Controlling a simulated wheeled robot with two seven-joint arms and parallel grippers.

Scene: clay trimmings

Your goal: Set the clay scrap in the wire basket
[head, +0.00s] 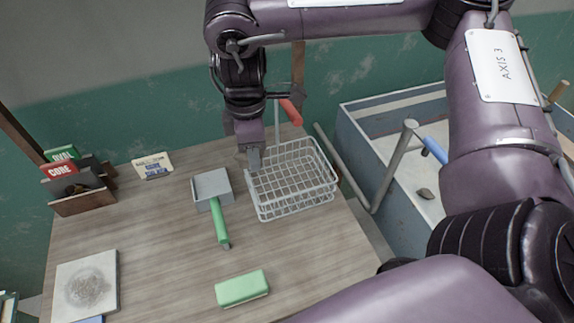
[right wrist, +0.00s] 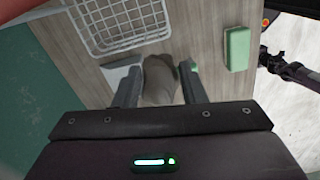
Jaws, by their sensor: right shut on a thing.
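The clay scrap (right wrist: 160,80) is a grey-brown lump held between the two fingers of my right gripper (right wrist: 160,88) in the right wrist view. In the head view my right gripper (head: 254,158) points down at the left rim of the wire basket, and the scrap cannot be made out there. The white wire basket (head: 292,178) stands on the table and looks empty. It also shows in the right wrist view (right wrist: 122,22), just beyond the scrap. How high the scrap is above the table is hard to tell. My left gripper is not seen.
A grey dustpan with a green handle (head: 220,222) lies left of the basket. A green block (head: 242,288) lies nearer the front. A card holder (head: 82,200), a small card (head: 152,165) and a pale slab (head: 86,284) are leftward. A large bin (head: 385,150) stands right.

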